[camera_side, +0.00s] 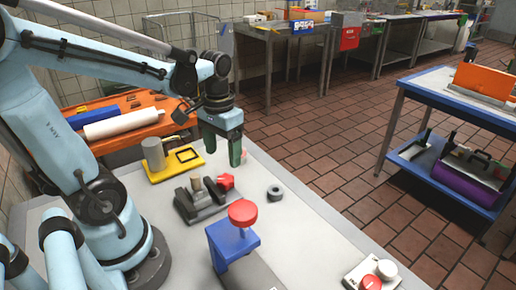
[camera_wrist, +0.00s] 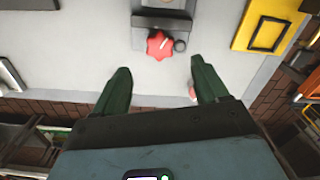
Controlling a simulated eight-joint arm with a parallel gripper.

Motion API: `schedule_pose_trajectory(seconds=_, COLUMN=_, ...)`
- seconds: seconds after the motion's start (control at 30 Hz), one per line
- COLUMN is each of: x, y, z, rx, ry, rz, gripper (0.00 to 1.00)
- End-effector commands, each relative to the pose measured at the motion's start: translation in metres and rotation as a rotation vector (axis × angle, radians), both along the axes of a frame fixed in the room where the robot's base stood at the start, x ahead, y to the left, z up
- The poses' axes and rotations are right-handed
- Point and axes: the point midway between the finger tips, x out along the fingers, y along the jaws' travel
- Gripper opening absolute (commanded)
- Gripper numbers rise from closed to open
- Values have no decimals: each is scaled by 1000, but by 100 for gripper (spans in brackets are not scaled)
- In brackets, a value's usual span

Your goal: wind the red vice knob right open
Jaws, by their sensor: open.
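The red star-shaped vice knob (camera_side: 226,182) sits at the end of a small dark grey vice (camera_side: 205,212) on the pale table. A tan cylinder (camera_side: 196,184) stands upright at the vice's jaws. In the wrist view the knob (camera_wrist: 160,45) appears beyond the fingertips, roughly centred between them, with the vice body (camera_wrist: 160,22) behind it. My gripper (camera_side: 222,152) has green fingers, pointing down above the table near the knob, apart from it. It is open and empty, also in the wrist view (camera_wrist: 160,72). How far the vice jaws are apart is unclear.
A blue block with a round red top (camera_side: 243,213) stands in front of the vice. A dark ring (camera_side: 274,193) lies to its right. A yellow fixture (camera_side: 188,170) with a grey cylinder (camera_side: 153,153) is behind. A white button box (camera_side: 358,272) is at the front right.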

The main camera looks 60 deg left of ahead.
Motion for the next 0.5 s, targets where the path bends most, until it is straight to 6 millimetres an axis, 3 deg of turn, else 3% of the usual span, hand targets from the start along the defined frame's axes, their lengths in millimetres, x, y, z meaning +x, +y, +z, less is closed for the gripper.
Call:
schedule_pose_trajectory(seconds=0.2, x=0, y=0, z=28, rx=0, ry=0, rz=0, gripper=73)
schedule_pose_trajectory(seconds=0.5, x=0, y=0, z=46, rx=0, ry=0, rz=0, gripper=73)
